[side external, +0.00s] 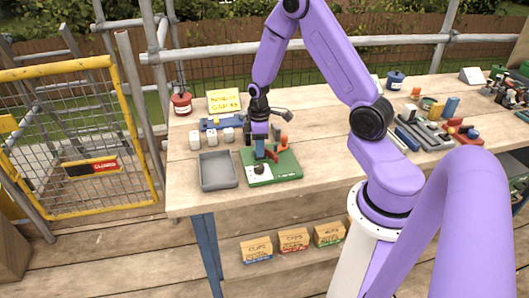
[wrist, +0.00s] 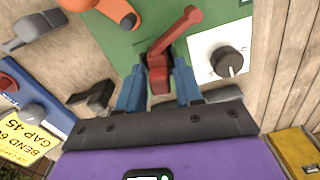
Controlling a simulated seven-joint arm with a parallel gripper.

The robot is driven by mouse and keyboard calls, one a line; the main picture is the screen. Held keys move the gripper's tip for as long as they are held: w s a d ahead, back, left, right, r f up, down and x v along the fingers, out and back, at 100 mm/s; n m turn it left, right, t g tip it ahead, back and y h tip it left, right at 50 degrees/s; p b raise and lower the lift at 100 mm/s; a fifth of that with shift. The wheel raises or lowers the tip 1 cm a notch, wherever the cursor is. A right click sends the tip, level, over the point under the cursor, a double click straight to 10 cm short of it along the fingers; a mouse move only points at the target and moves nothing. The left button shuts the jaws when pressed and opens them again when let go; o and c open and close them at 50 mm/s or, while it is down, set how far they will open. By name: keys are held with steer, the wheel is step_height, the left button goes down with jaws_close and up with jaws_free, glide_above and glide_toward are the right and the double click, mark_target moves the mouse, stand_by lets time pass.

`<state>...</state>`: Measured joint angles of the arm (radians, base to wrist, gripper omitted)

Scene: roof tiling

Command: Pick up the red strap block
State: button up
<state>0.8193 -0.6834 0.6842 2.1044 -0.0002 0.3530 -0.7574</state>
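A red piece with a bent arm (wrist: 172,38) stands on the green board (wrist: 122,48) in the wrist view. Its lower part lies between the blue fingertips of my gripper (wrist: 158,82), with very little gap on either side. I cannot tell whether the fingers press on it. In the side external view my gripper (side external: 266,152) points down over the green board (side external: 287,178), and a bit of red shows beside the fingertips. Whether this red piece is the strap block is not clear.
A white plate with a black knob (wrist: 229,62) and an orange part (wrist: 117,12) are on the board, close to my fingers. A grey tray (side external: 218,185) stands left of the board. White blocks (side external: 212,138) stand behind it. Several coloured parts lie at the right (side external: 425,135).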

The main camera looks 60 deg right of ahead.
steer(key=c, duration=0.4)
steer(key=shift+r, duration=2.25)
